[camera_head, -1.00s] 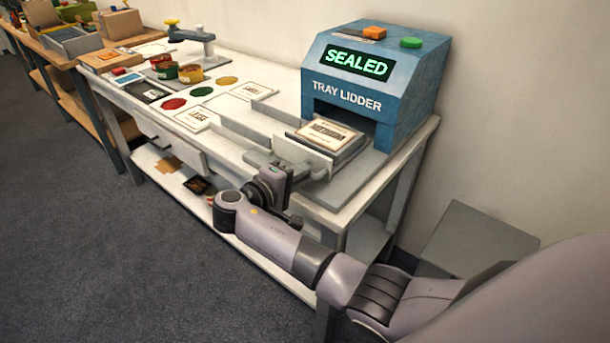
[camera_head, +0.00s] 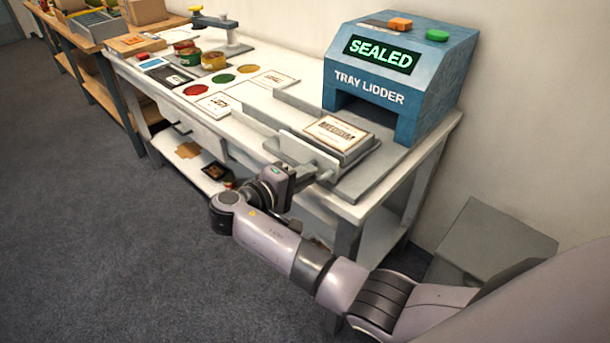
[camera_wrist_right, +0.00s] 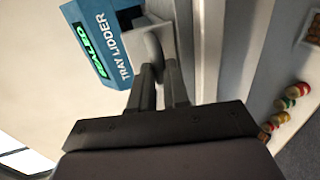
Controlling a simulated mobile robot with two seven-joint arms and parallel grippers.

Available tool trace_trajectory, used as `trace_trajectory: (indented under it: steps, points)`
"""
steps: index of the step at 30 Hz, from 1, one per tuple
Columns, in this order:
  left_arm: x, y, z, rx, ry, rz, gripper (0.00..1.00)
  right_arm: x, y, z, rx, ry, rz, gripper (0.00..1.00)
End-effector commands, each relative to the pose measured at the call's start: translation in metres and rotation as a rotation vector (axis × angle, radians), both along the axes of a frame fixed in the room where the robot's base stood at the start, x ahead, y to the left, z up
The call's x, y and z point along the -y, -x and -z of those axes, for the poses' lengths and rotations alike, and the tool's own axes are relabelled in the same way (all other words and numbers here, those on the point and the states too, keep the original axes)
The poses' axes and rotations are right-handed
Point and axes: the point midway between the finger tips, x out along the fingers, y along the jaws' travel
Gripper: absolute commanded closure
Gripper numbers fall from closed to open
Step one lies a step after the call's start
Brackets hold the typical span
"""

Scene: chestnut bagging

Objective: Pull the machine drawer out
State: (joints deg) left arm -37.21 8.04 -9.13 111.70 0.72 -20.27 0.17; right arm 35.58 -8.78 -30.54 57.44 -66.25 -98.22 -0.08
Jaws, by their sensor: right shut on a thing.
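The blue machine (camera_head: 400,75), marked TRAY LIDDER with a lit SEALED sign, stands at the right end of the white table. Its drawer, with an upright pale front plate (camera_head: 300,152), is out of the dark opening. A tray with a lid labelled MEDIUM (camera_head: 338,133) lies on the drawer. My right gripper (camera_head: 318,174) is at the drawer's front and shut on its handle. My left gripper is not in view.
The white table (camera_head: 250,112) holds coloured discs (camera_head: 222,79), cards, tins (camera_head: 213,60) and a stamp-like stand (camera_head: 228,38). A lower shelf (camera_head: 200,178) holds small items. A grey box (camera_head: 490,245) stands on the floor at right. Open floor lies left of my arm.

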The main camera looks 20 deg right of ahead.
Motion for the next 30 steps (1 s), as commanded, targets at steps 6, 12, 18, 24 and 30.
trace_trajectory:
  steps: [6, 12, 18, 24, 30]
  points:
    - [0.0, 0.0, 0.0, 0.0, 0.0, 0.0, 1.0, -0.005, 0.002, 0.002, -0.005, -0.008, -0.003, 0.59]
    - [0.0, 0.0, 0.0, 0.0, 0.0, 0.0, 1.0, -0.003, 0.001, 0.001, -0.003, -0.006, -0.002, 0.59]
    - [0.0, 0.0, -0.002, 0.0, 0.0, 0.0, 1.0, -0.003, 0.001, -0.012, 0.001, -0.006, -0.001, 0.59]
    - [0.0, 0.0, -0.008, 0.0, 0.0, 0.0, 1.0, -0.003, 0.0, -0.054, 0.008, -0.006, -0.002, 0.59]
    - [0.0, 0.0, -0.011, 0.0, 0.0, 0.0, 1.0, -0.003, 0.0, -0.103, 0.004, -0.007, -0.003, 0.59]
